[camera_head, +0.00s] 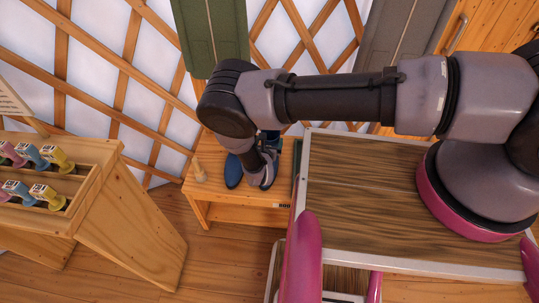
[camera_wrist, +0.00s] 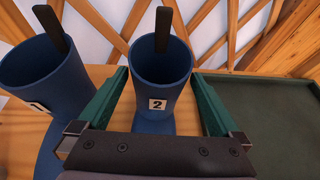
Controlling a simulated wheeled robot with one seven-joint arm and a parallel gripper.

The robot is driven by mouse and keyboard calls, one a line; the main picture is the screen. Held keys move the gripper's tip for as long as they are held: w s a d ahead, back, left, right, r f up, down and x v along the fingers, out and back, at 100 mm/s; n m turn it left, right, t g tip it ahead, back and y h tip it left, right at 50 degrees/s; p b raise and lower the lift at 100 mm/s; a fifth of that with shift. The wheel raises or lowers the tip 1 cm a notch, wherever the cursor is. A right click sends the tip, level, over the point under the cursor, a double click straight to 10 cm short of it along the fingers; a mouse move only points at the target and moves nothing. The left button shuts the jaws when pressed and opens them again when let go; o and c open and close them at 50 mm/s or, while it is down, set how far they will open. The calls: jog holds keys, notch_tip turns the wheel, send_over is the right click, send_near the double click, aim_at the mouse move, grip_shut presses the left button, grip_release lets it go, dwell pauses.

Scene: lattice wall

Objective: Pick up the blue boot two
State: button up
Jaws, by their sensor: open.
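The blue boot two (camera_wrist: 162,62), with a white label "2" on its shaft, stands upright on a wooden bench in the wrist view. A dark strip sticks up out of its opening. My gripper (camera_wrist: 160,78) is open, with one green finger on each side of this boot's shaft. I cannot tell whether either finger touches it. A matching blue boot labelled "1" (camera_wrist: 45,75) stands just to the left, close to the left finger. In the head view my gripper (camera_head: 262,172) and wrist hide most of boot two; the toe of boot one (camera_head: 233,170) shows to its left.
The wooden bench (camera_head: 222,208) stands against the lattice wall (camera_head: 95,70). A dark green tray (camera_wrist: 265,120) lies right of boot two. A small pale peg-like object (camera_head: 199,171) is at the bench's left end. A wooden rack (camera_head: 125,205) stands further left.

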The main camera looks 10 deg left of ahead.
jog(key=x, duration=0.3)
jog(key=shift+w+f, duration=0.2)
jog(key=shift+a, duration=0.1)
grip_shut()
